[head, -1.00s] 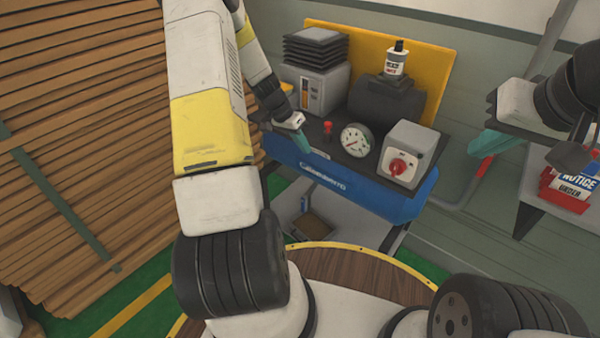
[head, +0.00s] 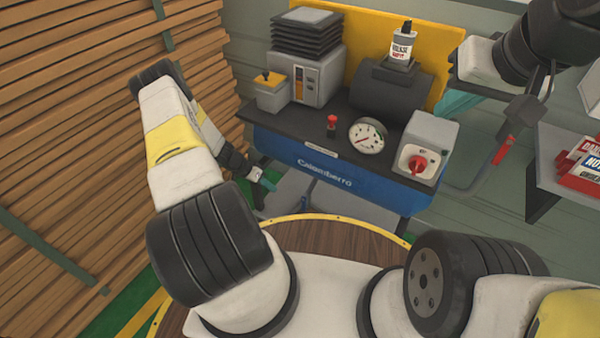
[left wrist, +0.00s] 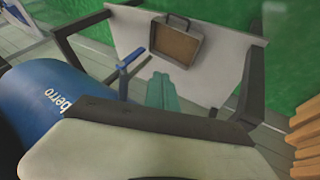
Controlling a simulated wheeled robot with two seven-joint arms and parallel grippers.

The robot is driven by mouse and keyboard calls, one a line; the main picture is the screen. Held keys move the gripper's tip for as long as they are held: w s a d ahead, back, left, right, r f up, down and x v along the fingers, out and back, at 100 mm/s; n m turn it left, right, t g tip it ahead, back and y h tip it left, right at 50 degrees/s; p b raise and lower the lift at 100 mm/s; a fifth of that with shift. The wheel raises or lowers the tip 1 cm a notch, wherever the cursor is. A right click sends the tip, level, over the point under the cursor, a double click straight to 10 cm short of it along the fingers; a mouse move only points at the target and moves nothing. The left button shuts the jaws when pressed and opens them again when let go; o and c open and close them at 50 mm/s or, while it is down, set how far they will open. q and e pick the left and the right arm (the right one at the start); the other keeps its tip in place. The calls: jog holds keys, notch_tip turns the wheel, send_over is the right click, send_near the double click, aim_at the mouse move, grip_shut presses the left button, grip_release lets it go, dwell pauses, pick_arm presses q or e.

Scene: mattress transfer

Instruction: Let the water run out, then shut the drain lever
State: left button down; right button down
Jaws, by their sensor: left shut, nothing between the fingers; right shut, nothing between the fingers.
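The blue compressor tank (head: 335,180) hangs under a dark top plate. A small blue lever (left wrist: 131,60), apparently the drain lever, shows beyond the tank's end in the left wrist view; I cannot tell whether it is open or shut. In the head view it is not distinguishable. My left gripper (head: 268,184) is shut and empty near the tank's lower left end. Its teal fingers (left wrist: 162,92) appear right of and below the lever, apart from it in the picture. My right gripper (head: 458,103) is shut and empty, raised right of the tank. No water is discernible.
A pressure gauge (head: 367,136) and a grey box with a red knob (head: 417,164) are on the compressor top. A shallow brown-bottomed tray (left wrist: 172,43) sits on a pale shelf (left wrist: 215,60) below. Stacked planks (head: 70,130) stand left.

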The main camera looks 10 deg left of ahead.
aim_at(304, 204)
pick_arm(q)
jog(key=d+f, duration=0.8)
jog(key=d, duration=0.1)
jog(key=shift+w+d, duration=0.25)
jog(key=shift+d, duration=0.05)
